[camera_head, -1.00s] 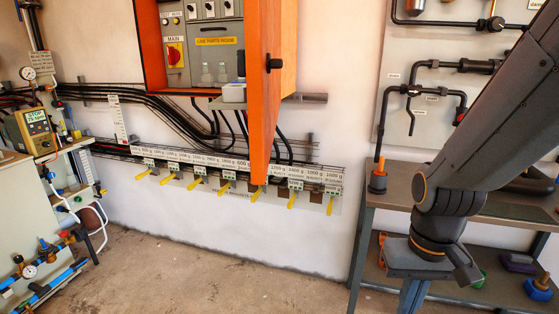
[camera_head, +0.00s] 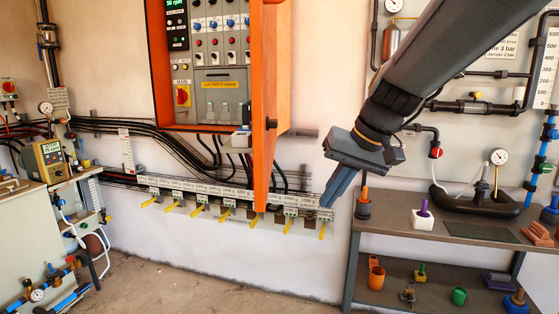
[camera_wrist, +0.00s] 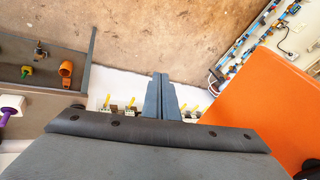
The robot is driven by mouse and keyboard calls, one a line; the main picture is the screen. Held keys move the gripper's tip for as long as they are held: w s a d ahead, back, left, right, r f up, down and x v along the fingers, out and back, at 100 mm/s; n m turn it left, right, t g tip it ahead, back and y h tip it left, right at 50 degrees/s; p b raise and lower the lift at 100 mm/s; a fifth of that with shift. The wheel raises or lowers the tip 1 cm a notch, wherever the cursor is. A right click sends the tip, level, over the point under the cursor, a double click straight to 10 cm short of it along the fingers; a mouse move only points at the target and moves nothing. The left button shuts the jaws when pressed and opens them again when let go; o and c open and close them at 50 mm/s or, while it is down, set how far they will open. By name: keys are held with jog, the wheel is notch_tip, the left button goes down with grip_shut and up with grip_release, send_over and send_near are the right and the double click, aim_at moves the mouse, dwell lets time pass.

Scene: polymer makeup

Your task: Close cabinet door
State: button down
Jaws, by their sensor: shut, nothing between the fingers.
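The orange cabinet (camera_head: 158,70) hangs on the wall in the head view, with switches and indicators inside. Its orange door (camera_head: 264,110) stands open, swung out toward me, with a black knob (camera_head: 271,124) on its right face. My gripper (camera_head: 328,203) is shut and empty, pointing down to the right of the door and apart from it. In the wrist view my shut fingers (camera_wrist: 160,76) are at the centre, and the orange door (camera_wrist: 270,105) fills the right side. A dark round part, likely the knob, shows at the lower right corner there.
A row of labelled yellow levers (camera_head: 227,214) runs along the wall below the cabinet. A grey shelf table (camera_head: 380,224) with several small objects stands at the right. A bench with a yellow device (camera_head: 45,158) is at the left. The floor between is clear.

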notch_tip(320, 180, up, 10)
jog(key=w+a+t+y+p, duration=0.1)
jog(key=w+a+y, duration=0.1)
jog(key=w, duration=0.1)
jog(key=w+a+f+p, duration=0.4)
jog(key=a+f, duration=0.3)
jog(key=a, duration=0.1)
jog(key=shift+w+f+n, duration=0.2)
jog(key=shift+f+n, duration=0.1)
jog(key=shift+a, duration=0.1)
